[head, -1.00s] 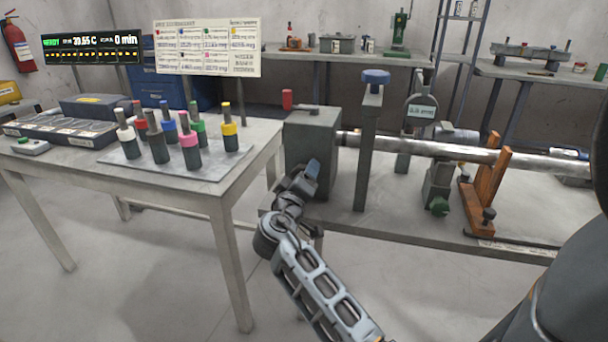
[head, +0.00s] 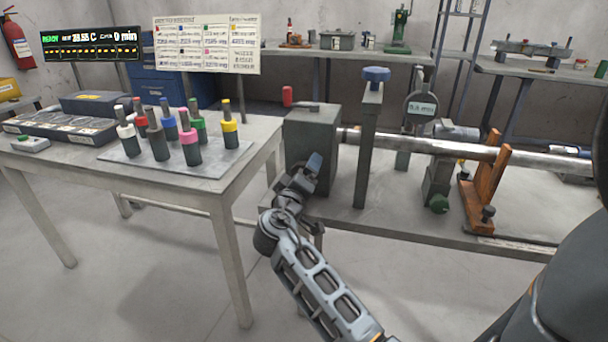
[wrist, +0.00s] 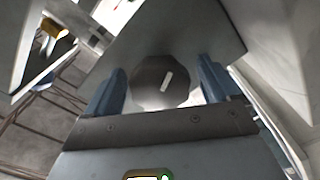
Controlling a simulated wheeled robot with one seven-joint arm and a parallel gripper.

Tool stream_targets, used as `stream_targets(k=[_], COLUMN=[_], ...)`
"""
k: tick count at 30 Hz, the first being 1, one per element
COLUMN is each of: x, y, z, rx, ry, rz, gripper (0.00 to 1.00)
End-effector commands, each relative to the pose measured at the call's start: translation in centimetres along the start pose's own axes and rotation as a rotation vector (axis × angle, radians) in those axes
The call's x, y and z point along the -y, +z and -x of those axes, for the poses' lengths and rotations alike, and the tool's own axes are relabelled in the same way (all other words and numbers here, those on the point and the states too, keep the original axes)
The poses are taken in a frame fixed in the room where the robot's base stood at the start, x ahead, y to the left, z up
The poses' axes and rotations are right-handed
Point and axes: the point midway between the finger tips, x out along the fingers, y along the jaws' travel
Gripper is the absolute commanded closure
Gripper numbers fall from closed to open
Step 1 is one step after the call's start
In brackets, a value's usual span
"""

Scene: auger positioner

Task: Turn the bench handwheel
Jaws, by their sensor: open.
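A dark, many-sided handwheel (wrist: 162,82) with a white mark shows in the wrist view. It sits at the face of a grey block and lies between my gripper's two blue-grey fingers in the picture. My gripper (wrist: 162,66) is open, with a finger on each side of the wheel and gaps visible beside it. I cannot tell how far the tips reach along it. In the head view my gripper (head: 314,163) is at the front of the grey block (head: 311,133) at the bench's left end. The handwheel is hidden there behind my gripper and wrist.
A table (head: 190,194) with several colour-banded tools stands close left of my arm. Open floor lies in front.

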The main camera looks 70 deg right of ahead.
Motion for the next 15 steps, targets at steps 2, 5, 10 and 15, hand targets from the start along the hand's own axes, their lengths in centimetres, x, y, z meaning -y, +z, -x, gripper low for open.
stream_targets(k=[2, 5, 10, 15], x=[0.0, 0.0, 0.1, 0.1], y=[0.0, 0.0, 0.0, 0.0], z=[0.0, 0.2, 2.3, 5.1], rx=[0.000, 0.000, -0.002, -0.002], ry=[0.000, 0.000, -0.001, -0.002], rz=[0.000, 0.000, 0.001, 0.000], gripper=[0.12, 0.12, 0.12, 0.12])
